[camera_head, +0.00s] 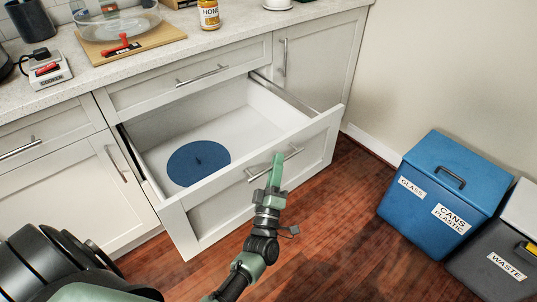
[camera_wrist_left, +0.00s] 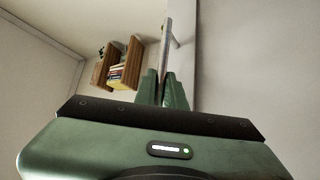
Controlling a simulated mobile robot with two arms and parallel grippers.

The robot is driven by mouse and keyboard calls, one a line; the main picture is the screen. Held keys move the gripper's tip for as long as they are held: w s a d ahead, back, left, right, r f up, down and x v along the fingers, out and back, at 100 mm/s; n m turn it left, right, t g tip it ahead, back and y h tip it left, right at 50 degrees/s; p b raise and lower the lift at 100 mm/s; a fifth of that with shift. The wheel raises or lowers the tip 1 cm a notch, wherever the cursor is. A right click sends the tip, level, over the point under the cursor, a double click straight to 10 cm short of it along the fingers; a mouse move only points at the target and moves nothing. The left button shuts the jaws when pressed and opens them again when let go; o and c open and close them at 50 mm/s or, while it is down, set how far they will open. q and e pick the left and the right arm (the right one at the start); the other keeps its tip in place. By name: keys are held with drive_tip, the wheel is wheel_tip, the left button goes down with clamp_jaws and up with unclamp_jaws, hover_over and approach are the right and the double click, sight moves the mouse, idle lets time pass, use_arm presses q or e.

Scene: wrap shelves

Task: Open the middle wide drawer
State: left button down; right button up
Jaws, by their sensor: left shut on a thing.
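The middle wide drawer (camera_head: 262,190) is pulled well out of the white cabinet in the head view. A round blue disc (camera_head: 199,163) lies on its white floor. My left gripper (camera_head: 277,168) is at the bar handle (camera_head: 258,177) on the drawer front and is shut on it. In the left wrist view, the green fingers (camera_wrist_left: 164,88) close around the thin metal handle bar (camera_wrist_left: 166,45). Part of the handle is hidden behind the fingers. My right gripper is not in view.
Above is a shut shallow drawer (camera_head: 190,88). The counter (camera_head: 240,35) holds a honey jar (camera_head: 208,14), a wooden board (camera_head: 150,45) and a glass bowl. A blue bin (camera_head: 440,180) and a grey waste bin (camera_head: 490,262) stand right. Wooden floor (camera_head: 330,225) is clear between.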

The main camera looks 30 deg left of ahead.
use_arm(q)
drive_tip(key=shift+s+d, duration=0.35)
drive_tip(key=shift+d, duration=0.45)
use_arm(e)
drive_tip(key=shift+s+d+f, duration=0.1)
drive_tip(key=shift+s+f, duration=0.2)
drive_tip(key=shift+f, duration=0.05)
use_arm(q)
drive_tip(key=c, duration=1.8)
unclamp_jaws()
drive_tip(key=shift+o, duration=0.2)
drive_tip(key=v, duration=0.8)
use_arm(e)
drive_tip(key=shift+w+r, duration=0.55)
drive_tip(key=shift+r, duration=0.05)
use_arm(q)
drive_tip(key=shift+w, duration=0.1)
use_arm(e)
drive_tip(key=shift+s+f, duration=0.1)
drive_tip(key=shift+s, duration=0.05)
